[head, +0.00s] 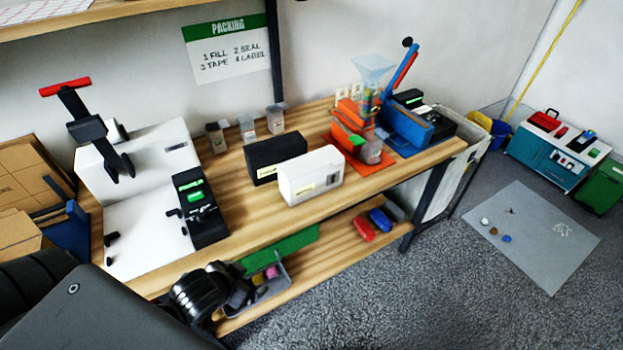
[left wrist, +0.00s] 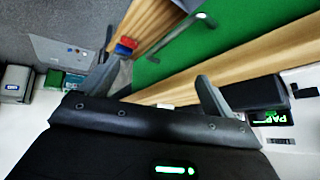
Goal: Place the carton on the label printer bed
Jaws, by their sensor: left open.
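Folded brown cardboard (head: 25,175) stands at the far left of the head view; I cannot tell whether the carton is among it. A large white machine (head: 150,155) with a red-topped lever and a black panel with a green screen stands on the left of the bench. A white box (head: 311,175) and a black box (head: 275,155) stand mid-bench. No part is clearly marked as the label printer bed. My left gripper (head: 215,290) is low, in front of the bench near the lower shelf. Its fingers (left wrist: 155,75) are apart and empty in the left wrist view. My right gripper is not seen.
The wooden bench (head: 235,230) has a lower shelf with a grey bin (head: 270,283) and red and blue items (head: 370,223). A green panel (head: 285,247) hangs under the bench edge. Orange and blue fixtures (head: 405,130) crowd the bench's right.

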